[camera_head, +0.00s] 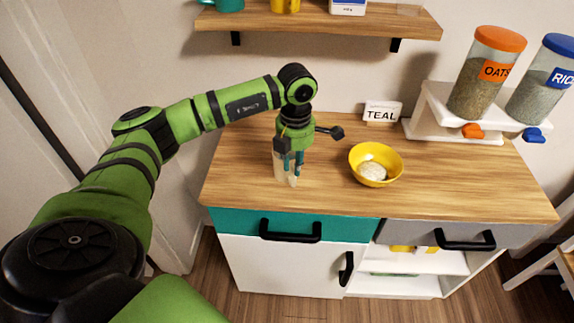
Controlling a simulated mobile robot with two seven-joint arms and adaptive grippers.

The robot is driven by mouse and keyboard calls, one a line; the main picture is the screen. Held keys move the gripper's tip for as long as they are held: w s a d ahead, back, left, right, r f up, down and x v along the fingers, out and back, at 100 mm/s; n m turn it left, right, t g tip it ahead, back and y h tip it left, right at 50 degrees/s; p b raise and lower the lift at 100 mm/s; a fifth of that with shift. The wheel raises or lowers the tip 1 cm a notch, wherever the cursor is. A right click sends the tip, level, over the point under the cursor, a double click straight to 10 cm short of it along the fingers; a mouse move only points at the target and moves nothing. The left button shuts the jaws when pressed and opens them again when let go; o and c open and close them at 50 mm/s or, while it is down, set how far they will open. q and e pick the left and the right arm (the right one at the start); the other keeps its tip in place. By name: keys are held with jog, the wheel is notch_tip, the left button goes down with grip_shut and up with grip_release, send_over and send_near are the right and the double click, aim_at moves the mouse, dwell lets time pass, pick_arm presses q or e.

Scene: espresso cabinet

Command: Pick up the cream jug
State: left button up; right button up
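My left gripper (290,164) points down over the wood countertop (235,185), left of the yellow bowl. A pale, cream-coloured object (287,180), which looks like the cream jug, stands upright directly below and between its fingers. The fingers overlap the upper part of the jug and hide much of it, including any handle. I cannot tell whether the fingers press on the jug or only surround it. The jug's base appears to be on or very near the countertop. My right gripper is not in view.
A yellow bowl (384,153) with pale contents stands right of the gripper. A TEAL sign (382,112) is behind it. Oats (480,88) and rice (538,92) dispensers stand on a white stand at the right. A wooden shelf (330,24) hangs above. The counter's front right is clear.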

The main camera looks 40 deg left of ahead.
aim_at(294, 188)
pick_arm(q)
notch_tip(294, 188, down, 5)
jog(key=shift+r+p, duration=0.1)
jog(key=shift+p, duration=0.75)
jog(key=shift+f, duration=0.45)
grip_shut()
jog(key=shift+r, duration=0.25)
